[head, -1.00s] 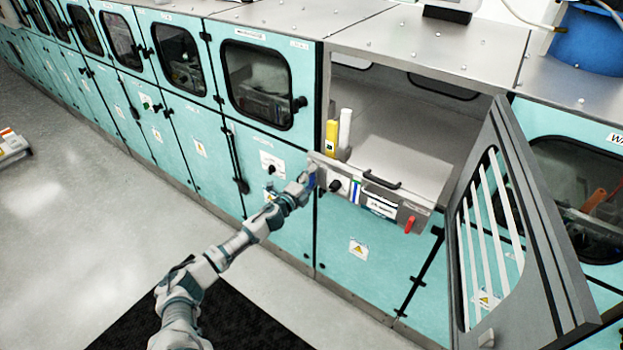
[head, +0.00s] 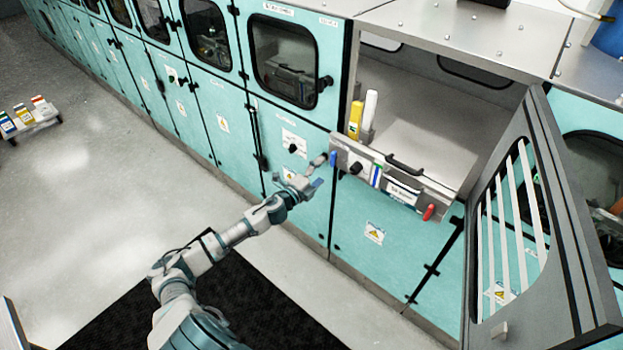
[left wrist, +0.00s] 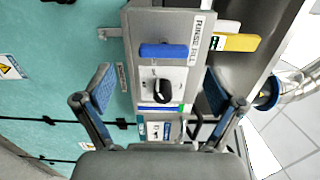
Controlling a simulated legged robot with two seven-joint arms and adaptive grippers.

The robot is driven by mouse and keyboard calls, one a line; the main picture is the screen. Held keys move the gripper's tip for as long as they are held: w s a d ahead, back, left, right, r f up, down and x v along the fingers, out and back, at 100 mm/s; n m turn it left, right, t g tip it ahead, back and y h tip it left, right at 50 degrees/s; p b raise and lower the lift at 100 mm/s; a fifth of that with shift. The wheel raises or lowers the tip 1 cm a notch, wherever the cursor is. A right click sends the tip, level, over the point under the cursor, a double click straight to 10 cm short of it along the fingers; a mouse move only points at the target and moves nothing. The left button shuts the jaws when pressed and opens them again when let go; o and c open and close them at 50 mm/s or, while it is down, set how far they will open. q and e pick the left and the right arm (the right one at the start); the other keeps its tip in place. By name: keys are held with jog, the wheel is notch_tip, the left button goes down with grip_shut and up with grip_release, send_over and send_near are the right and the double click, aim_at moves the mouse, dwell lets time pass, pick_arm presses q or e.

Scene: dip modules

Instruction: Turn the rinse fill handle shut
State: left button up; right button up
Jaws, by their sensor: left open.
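The rinse fill handle is a blue lever (head: 333,158) at the left end of the grey panel (head: 404,172) below the open compartment. In the left wrist view the blue lever (left wrist: 163,51) lies crosswise on the panel beside a "RINSE FILL" label (left wrist: 195,40). My left gripper (head: 320,171) is just left of and below it in the head view. In the left wrist view my left gripper (left wrist: 158,72) is open, its blue-padded fingers on either side of the panel. My right gripper is not in view.
A black knob (head: 356,168) and a red lever (head: 429,212) sit on the same panel. Yellow (head: 355,119) and white (head: 370,110) bottles stand just behind it. An open barred door (head: 540,215) juts out at the right.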

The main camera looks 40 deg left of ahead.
pick_arm(q)
jog(key=shift+s+a+f, duration=0.1)
jog(key=shift+s+a, duration=0.05)
jog(key=shift+s, duration=2.4)
